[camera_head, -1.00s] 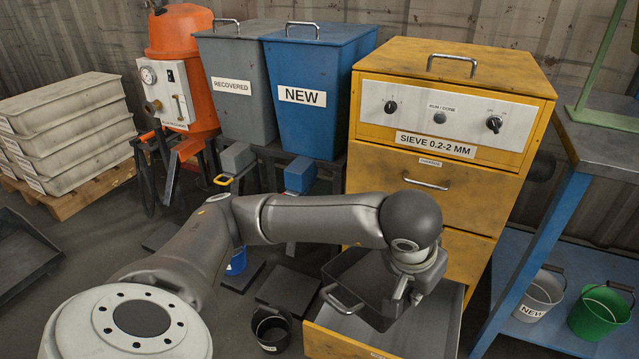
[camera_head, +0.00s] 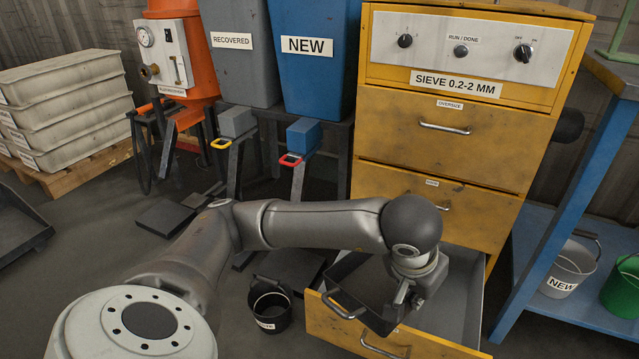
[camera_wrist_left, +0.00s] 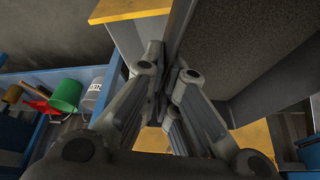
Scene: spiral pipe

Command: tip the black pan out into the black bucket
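The black pan (camera_head: 354,287) is a dark tray with a metal handle at its left end. It is at the open bottom drawer (camera_head: 445,318) of the yellow sieve cabinet; whether it touches the drawer is hard to tell. My left gripper (camera_head: 403,297) is at the pan's right part. In the left wrist view my left gripper's fingers (camera_wrist_left: 168,85) look closed on a thin dark edge beside a dark panel. The black bucket (camera_head: 270,307), with a white label, stands on the floor left of the drawer. I cannot see the pan's contents. My right gripper is not in view.
The yellow sieve cabinet (camera_head: 455,135) stands behind. A blue bench (camera_head: 560,190) at right holds a grey bucket (camera_head: 568,268) and a green bucket (camera_head: 622,285). Grey (camera_head: 240,70) and blue (camera_head: 310,75) hoppers stand behind left.

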